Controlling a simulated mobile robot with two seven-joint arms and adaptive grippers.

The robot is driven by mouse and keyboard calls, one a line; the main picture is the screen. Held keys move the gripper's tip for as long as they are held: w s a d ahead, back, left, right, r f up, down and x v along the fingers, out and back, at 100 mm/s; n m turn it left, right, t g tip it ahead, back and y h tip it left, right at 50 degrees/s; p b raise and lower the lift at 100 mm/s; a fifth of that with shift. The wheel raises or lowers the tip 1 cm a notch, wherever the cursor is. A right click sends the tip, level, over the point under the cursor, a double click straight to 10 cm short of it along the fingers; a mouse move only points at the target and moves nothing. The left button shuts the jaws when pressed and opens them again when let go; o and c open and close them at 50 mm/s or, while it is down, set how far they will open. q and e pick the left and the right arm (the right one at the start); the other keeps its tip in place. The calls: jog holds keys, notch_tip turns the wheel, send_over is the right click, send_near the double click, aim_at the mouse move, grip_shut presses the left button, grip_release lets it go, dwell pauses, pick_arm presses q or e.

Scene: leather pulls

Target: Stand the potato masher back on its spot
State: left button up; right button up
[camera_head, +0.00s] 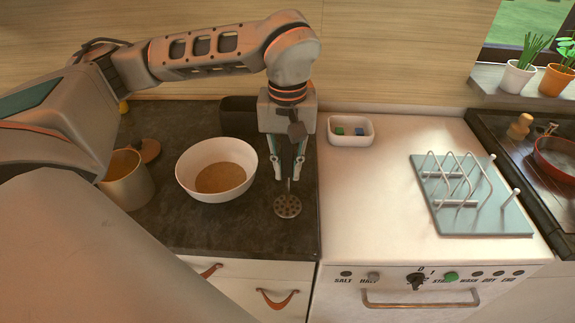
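The potato masher (288,206) is in the head view over the dark counter, upright, with its round perforated head down. Its thin shaft rises between the fingers of my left gripper (287,178), which points down from above. The fingers stand a little apart on either side of the masher. I cannot tell whether they press on it, or whether its head touches the counter. The upper part of the masher is partly hidden against the gripper. My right gripper is not in view.
A white bowl (216,147) with brown contents stands just left of the masher. A beige pot (128,180) is further left. A dark box (238,101) stands behind. A small white tray (367,128) and a blue rack (500,212) are on the white top at right.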

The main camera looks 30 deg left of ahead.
pick_arm(q)
jog(key=o, duration=0.5)
notch_tip(320, 180, up, 12)
jog(key=shift+r, duration=0.1)
dwell(0.4)
jog(key=shift+d, duration=0.1)
dwell(0.5)
